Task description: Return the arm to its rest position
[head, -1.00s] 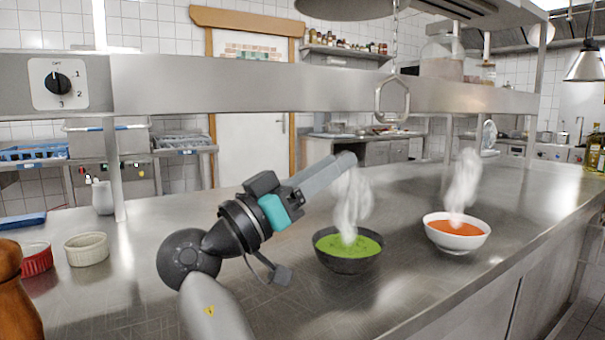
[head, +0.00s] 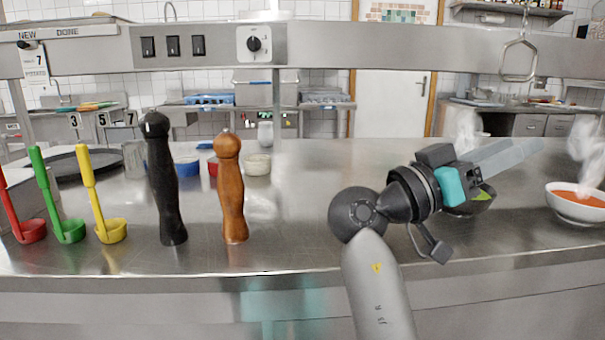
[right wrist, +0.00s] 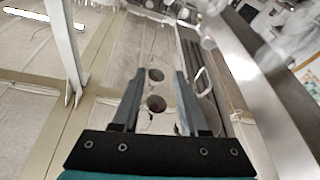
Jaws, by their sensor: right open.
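My right arm comes up from the bottom of the head view, over the steel counter (head: 300,255). Its gripper (head: 525,150) points up and to the right, and in this view its fingers overlap each other. The right wrist view shows the two fingers of this gripper (right wrist: 160,75) spread apart with nothing between them. My left gripper is in neither view.
A dark bowl of green soup (head: 482,200) is partly hidden behind my gripper. A white bowl of orange soup (head: 578,212) steams at the right edge. A brown mill (head: 232,190), a black mill (head: 165,185) and coloured ladles (head: 100,200) stand left of my arm.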

